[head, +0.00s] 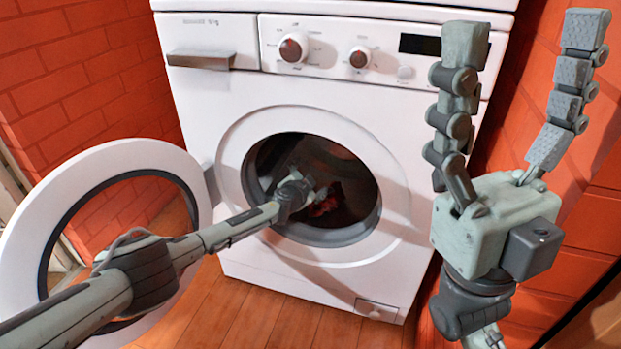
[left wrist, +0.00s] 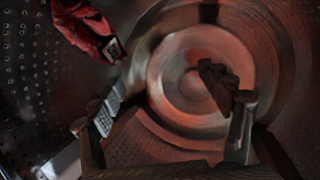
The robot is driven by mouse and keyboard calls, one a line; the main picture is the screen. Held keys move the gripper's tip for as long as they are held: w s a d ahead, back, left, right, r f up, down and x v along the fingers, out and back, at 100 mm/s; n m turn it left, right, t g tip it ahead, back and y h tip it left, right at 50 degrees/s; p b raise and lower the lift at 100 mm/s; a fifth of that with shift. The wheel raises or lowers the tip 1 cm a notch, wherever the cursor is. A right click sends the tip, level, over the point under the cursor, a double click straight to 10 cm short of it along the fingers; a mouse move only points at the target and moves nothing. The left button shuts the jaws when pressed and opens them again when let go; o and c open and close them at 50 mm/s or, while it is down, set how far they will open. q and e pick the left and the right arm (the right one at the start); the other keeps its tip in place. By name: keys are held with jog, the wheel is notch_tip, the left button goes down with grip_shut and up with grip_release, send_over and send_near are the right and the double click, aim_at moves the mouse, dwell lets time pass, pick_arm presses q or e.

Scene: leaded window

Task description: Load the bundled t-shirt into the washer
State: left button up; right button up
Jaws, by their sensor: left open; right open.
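The washer (head: 240,95) is white, and its round door (head: 25,215) is swung open to the left. My left arm reaches through the opening, and my left gripper (left wrist: 168,98) is inside the drum (left wrist: 45,110), open with nothing between its fingers. The bundled t-shirt (head: 325,204) is red and lies inside the drum, partly hidden behind my left wrist. In the left wrist view the t-shirt (left wrist: 88,28) shows at the upper left with a pale tag, apart from the fingers in the picture. My right gripper (head: 520,100) is raised, open and empty, in front of the washer's right side.
The washer's control panel (head: 330,48) with two knobs and a drawer (head: 200,58) is above the opening. A brick wall (head: 75,70) stands at the left and orange panels (head: 585,235) at the right. The wooden floor (head: 240,310) in front looks clear.

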pick_arm(q)
jog(key=shift+s, duration=0.1)
jog(key=v, duration=1.2)
